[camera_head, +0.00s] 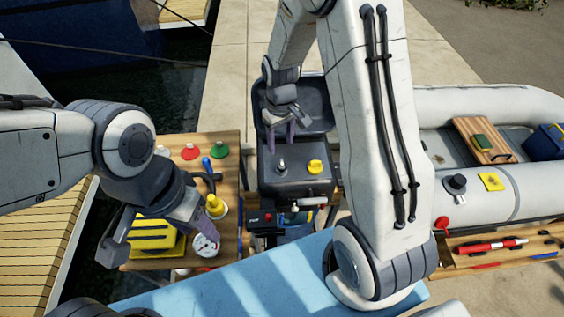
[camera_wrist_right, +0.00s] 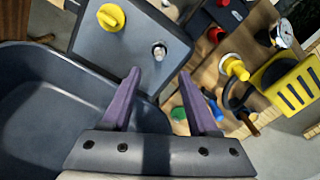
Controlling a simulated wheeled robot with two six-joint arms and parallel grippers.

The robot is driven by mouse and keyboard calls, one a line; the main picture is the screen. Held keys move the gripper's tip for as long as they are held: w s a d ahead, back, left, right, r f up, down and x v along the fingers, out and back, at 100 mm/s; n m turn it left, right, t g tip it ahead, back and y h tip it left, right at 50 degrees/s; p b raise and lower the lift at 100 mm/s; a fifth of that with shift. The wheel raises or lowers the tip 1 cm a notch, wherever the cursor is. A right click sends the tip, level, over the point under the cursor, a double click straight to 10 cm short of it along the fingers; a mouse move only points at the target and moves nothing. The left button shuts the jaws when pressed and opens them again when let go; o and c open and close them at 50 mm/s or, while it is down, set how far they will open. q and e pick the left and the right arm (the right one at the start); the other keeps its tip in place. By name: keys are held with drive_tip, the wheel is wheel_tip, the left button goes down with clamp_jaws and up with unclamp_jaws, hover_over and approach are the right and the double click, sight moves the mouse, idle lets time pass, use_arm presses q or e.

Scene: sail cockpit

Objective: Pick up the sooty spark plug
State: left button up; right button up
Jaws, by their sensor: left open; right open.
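A small grey metal plug (camera_head: 282,165), apparently the spark plug, stands upright on the dark engine block (camera_head: 300,186). In the right wrist view the plug (camera_wrist_right: 158,50) shows just beyond the fingertips, near the gap's middle; soot is too small to make out. My right gripper (camera_head: 281,140) is open and empty, its purple fingers pointing down, just behind the plug in the head view. It also shows in the right wrist view (camera_wrist_right: 160,70). My left gripper (camera_head: 163,238) is open over the wooden board at left, near a round gauge (camera_head: 205,245).
A yellow cap (camera_head: 315,167) sits on the block, right of the plug. A dark open tray (camera_head: 314,122) lies behind it. An inflatable boat (camera_head: 450,195) lies right.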

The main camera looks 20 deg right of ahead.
sight(282, 161)
wheel_tip(282, 161, down, 4)
drive_tip(key=shift+f+p, duration=0.1)
drive_tip(key=shift+p, duration=0.25)
wheel_tip(282, 161, down, 4)
drive_tip(key=shift+s+d+f+p, duration=0.1)
drive_tip(key=shift+f+p, duration=0.1)
drive_tip(key=shift+p, duration=1.05)
drive_tip(key=shift+f, duration=0.35)
clamp_jaws()
